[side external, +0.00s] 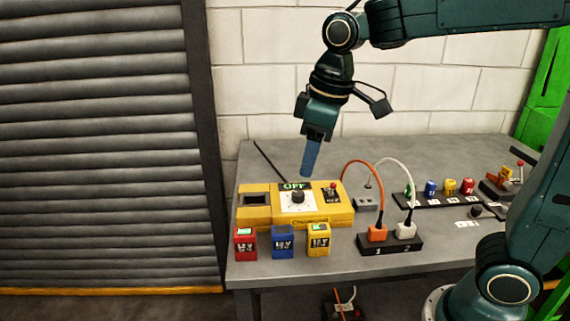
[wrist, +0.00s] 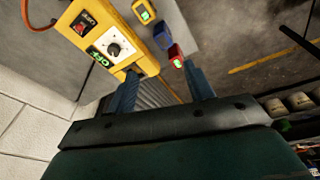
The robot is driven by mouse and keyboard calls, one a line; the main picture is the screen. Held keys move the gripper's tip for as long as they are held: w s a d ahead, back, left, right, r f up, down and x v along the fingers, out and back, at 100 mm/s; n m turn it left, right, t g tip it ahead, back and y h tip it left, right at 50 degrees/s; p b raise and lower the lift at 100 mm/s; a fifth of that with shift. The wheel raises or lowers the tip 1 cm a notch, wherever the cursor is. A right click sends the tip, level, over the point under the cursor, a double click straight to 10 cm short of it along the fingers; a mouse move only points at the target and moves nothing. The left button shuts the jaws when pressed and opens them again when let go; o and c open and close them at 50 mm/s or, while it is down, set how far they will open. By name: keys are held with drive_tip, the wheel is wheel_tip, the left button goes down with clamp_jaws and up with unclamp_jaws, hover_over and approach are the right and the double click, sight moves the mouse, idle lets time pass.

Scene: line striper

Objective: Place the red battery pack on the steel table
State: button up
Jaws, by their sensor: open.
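The red battery pack (side external: 245,244) stands upright at the table's front left corner, labelled 12 V with a green patch on top. In the wrist view the red pack (wrist: 176,57) shows just beyond the fingertips, apart from them. The grey steel table (side external: 446,272) carries it. My gripper (side external: 309,172) hangs above the yellow charger box, higher than the packs and behind them. In the wrist view my gripper (wrist: 163,74) has two blue fingers spread apart with nothing between them.
A blue pack (side external: 283,242) and a yellow pack (side external: 319,240) stand right of the red one. The yellow charger box (side external: 258,215) reads OFF and stands behind them. A black socket strip (side external: 390,245) with orange and white plugs stands to the right; their cables arch upward.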

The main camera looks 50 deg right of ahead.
drive_tip(key=s+d+f+m+t, duration=0.1)
drive_tip(key=s+d+m, duration=0.1)
drive_tip(key=s, duration=0.5)
drive_tip(key=s+d+f+m+t, duration=0.1)
drive_tip(key=s+d+m+t, duration=0.1)
drive_tip(key=s, duration=0.6)
drive_tip(key=shift+s+d+f+m, duration=0.3)
drive_tip(key=shift+d+m, duration=0.2)
drive_tip(key=shift+d, duration=0.15)
